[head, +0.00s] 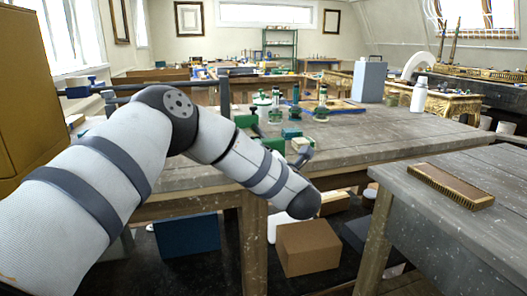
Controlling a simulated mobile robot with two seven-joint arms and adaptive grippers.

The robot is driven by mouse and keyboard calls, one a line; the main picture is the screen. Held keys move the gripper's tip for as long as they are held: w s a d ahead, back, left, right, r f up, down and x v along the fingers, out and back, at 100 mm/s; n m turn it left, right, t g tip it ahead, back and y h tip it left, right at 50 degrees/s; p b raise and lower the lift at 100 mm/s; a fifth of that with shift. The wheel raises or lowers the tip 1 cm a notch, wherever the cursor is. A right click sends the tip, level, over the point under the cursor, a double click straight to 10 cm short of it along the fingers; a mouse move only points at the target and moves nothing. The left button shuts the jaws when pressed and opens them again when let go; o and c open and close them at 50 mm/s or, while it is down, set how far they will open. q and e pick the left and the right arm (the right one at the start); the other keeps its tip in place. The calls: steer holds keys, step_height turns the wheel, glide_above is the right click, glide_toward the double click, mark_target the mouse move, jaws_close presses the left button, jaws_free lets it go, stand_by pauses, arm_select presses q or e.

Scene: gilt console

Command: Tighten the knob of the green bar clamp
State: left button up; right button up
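Green blocks (272,144) show at the front edge of the grey workbench, just behind my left arm. They look like parts of the green bar clamp, but my arm hides much of that area and I cannot make out its knob. Another green block (245,121) sits a little farther back and left. My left arm reaches in from the left, bends at the elbow and slopes down to the right in front of the bench edge. I cannot make out its gripper fingers. My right arm and gripper are not in view.
A nearer table (460,225) holds a brown brush-like block (450,185). A cardboard box (308,248) is below.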

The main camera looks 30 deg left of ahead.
arm_select(q)
steer(key=m, duration=0.2)
steer(key=shift+d+f+m+p, duration=0.2)
steer(key=shift+m+p, duration=0.1)
steer(key=shift+m, duration=0.1)
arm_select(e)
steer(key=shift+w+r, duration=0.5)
arm_select(q)
steer(key=shift+f+m, duration=0.2)
steer(key=shift+m, duration=0.2)
steer(key=o, duration=1.2)
steer(key=shift+s+r, duration=0.1)
steer(key=shift+r, duration=0.1)
steer(key=shift+a+r, duration=0.1)
